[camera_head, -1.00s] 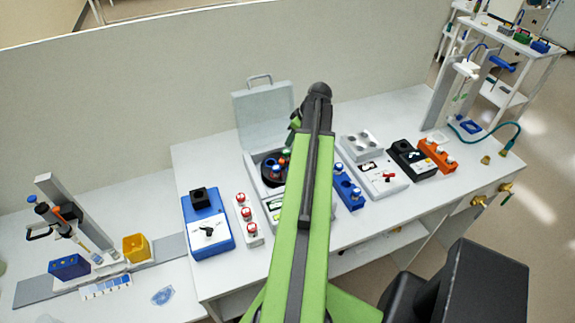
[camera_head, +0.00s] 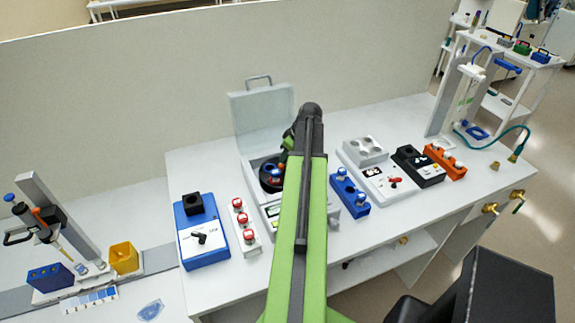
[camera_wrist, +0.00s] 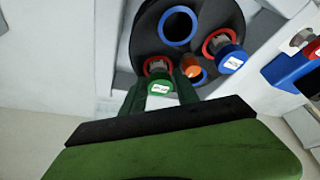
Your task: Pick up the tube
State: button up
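A green-capped tube (camera_wrist: 159,84) stands in a red-ringed hole of the dark round rotor (camera_wrist: 143,30) in the wrist view. A blue-capped tube (camera_wrist: 231,58) stands in another red-ringed hole to its right. My gripper (camera_wrist: 160,92) has its two green fingers on either side of the green cap, with what looks like a narrow gap; contact is unclear. In the head view the rotor sits inside the open-lidded grey centrifuge (camera_head: 263,100), and my gripper (camera_head: 288,138) is over it. My arm hides much of the centrifuge there.
An empty blue-ringed hole (camera_wrist: 178,25) and an orange piece (camera_wrist: 191,68) are near the tubes. A blue rack (camera_head: 350,200) stands right. The wall panel (camera_head: 180,90) is behind.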

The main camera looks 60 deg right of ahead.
grip_shut()
jog(key=shift+r, duration=0.1)
jog(key=r+p, duration=0.5)
jog(key=shift+s+r, duration=0.1)
jog(key=shift+s, duration=0.25)
jog(key=s+r+p, duration=0.5)
jog(key=s+p, duration=0.1)
jog(key=s, duration=0.5)
jog(key=shift+d+r, duration=0.3)
jog(key=shift+r, duration=0.05)
